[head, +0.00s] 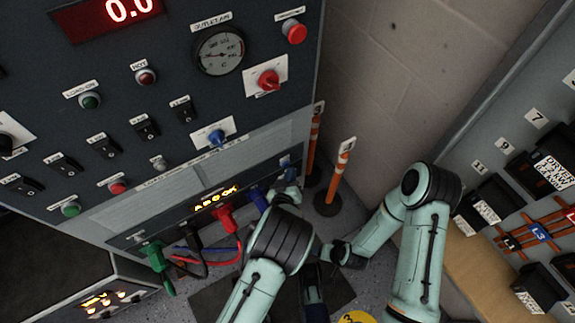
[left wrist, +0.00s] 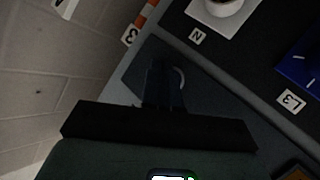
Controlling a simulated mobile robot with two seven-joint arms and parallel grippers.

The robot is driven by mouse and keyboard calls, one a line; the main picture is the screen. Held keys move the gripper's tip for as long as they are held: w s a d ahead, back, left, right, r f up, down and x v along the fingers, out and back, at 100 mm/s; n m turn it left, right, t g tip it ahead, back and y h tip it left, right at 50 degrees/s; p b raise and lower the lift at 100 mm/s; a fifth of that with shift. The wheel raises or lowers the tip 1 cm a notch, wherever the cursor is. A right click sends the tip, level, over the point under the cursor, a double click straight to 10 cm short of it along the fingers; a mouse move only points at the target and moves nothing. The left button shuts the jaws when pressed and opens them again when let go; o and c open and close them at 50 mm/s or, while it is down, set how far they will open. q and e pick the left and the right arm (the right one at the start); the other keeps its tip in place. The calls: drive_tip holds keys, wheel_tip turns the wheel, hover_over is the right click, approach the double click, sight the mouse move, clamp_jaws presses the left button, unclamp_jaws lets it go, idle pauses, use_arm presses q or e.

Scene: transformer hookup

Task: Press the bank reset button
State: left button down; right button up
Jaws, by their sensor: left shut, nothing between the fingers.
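A grey control cabinet fills the left of the head view. Its lower strip (head: 150,222) carries an amber display (head: 216,199) and coloured plugs. My left gripper (head: 288,188) is shut and empty, close to the right end of this strip. In the left wrist view its dark fingers (left wrist: 163,85) point at the panel, and a pale curved rim shows just beside them, mostly hidden. I cannot tell whether they touch it or whether it is the reset button. No reset label is readable. My right gripper (head: 345,255) hangs low beside the left forearm; its jaws are unclear.
A red plug (head: 224,217) and loose cables hang from the strip. Two orange posts stand beyond the cabinet; one (head: 338,172) is close to my arms. A breaker panel with black blocks (head: 487,205) stands at the right. The wall behind is bare.

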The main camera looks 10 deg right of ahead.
use_arm(q)
drive_tip(key=shift+w+a, duration=0.15)
drive_tip(key=shift+w, duration=0.25)
idle(0.3)
drive_tip(key=shift+s+d, duration=0.25)
drive_tip(key=shift+s, duration=0.6)
drive_tip(key=s+d+p, duration=0.1)
drive_tip(key=s+d, duration=0.1)
drive_tip(key=s, duration=0.3)
drive_tip(key=shift+s+p, duration=0.3)
drive_tip(key=shift+s, duration=0.05)
idle(0.6)
